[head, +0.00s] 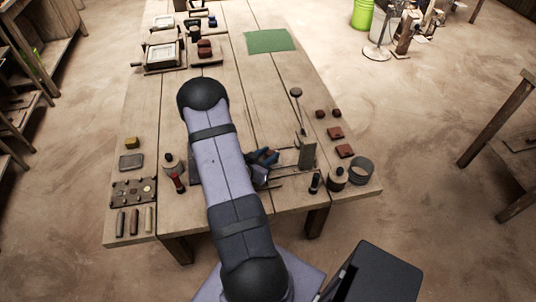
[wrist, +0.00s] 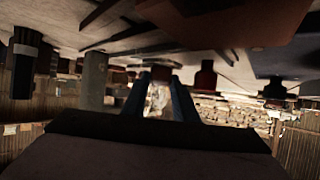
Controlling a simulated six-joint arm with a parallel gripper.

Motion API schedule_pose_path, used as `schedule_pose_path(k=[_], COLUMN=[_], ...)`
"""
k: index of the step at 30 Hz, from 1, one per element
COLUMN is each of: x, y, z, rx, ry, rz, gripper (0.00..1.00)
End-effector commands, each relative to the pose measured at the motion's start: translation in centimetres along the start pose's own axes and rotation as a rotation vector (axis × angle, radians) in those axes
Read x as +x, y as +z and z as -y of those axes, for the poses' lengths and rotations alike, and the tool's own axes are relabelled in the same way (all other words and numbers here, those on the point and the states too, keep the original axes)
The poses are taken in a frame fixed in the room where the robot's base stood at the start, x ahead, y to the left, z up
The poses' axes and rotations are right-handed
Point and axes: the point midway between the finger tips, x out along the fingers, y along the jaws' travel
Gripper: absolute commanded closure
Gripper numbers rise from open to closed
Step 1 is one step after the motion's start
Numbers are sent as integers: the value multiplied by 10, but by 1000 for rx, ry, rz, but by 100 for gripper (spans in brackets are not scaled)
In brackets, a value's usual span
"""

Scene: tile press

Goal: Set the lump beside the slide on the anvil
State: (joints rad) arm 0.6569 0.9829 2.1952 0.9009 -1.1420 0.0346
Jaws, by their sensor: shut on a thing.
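My gripper (head: 265,157) is low over the near middle of the table, beside a frame of dark rails and a grey upright plate (head: 307,155). In the wrist view its two blue fingers (wrist: 161,84) close on a small reddish-brown lump (wrist: 161,73) at their tips. The head view does not show the lump clearly; the arm and fingers cover that spot. I cannot pick out with certainty which parts are the slide and the anvil. Whether the lump touches anything below it cannot be told.
To the right lie small reddish lumps (head: 320,113), reddish tiles (head: 335,132) and a round dark tin (head: 361,170). A red-handled tool (head: 175,176) stands left of the arm. A green mat (head: 269,41) lies at the back. The table's middle beyond the rails is mostly clear.

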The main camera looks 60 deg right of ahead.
Motion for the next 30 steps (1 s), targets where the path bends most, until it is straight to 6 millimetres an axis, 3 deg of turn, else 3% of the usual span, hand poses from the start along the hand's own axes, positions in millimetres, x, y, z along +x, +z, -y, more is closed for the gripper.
schedule_pose_path(k=[3, 4, 15, 24, 30], x=[2, 1, -2, -33, -41], y=[4, 3, -2, 0, 0], z=[0, 0, 1, 1, 0], rx=[0, 0, 0, -2, -1], ry=[0, 0, -2, -3, -1], rz=[0, 0, -1, 0, 0], gripper=[96, 67, 66, 66, 66])
